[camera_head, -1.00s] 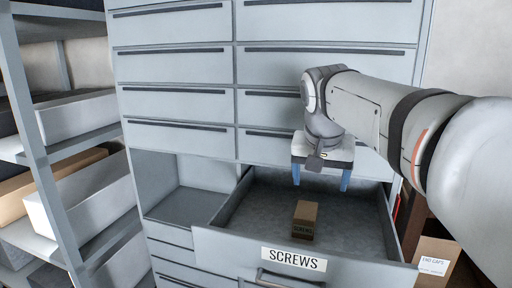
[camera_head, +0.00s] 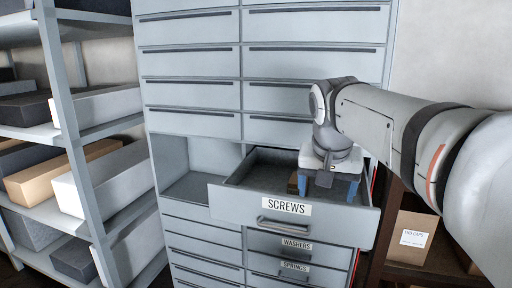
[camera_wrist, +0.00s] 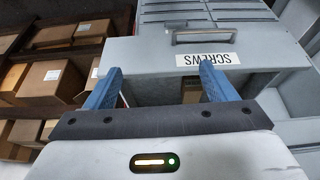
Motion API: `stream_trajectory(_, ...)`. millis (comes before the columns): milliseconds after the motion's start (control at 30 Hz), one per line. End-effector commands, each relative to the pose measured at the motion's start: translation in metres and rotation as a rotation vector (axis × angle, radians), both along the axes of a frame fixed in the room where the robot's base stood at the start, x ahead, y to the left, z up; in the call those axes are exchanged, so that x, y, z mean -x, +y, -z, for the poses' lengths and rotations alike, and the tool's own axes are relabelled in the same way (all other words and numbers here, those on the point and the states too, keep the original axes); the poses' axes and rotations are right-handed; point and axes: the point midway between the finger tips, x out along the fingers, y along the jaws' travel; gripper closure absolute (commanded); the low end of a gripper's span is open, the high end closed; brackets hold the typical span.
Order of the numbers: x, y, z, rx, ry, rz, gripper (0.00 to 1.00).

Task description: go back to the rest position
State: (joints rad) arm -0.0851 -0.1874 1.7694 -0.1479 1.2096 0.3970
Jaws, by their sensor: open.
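My gripper (camera_head: 328,190) hangs open and empty over the open SCREWS drawer (camera_head: 288,208), with its two blue fingers pointing down. In the wrist view, my gripper (camera_wrist: 160,70) has its fingers apart with nothing held between them. A small brown box (camera_head: 293,182) lies inside the drawer, largely hidden behind my gripper in the head view. In the wrist view a brown sliver of the box (camera_wrist: 190,93) shows beside a finger. Whether the fingers are above or below the drawer's rim is hard to tell.
The grey cabinet (camera_head: 190,94) has closed drawers above and below, and an empty open bay (camera_head: 200,165) left of the drawer. A shelf rack (camera_head: 75,140) with long bins stands at left. An END CAPS carton (camera_head: 411,238) sits on a shelf at right.

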Motion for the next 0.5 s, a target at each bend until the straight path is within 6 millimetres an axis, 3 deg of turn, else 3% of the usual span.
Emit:
stream_trajectory(367,0.057,-0.006,0.106,-0.003,0.050,-0.111,0.22)
stream_trajectory(500,0.093,-0.009,0.169,-0.008,0.075,-0.171,0.22)
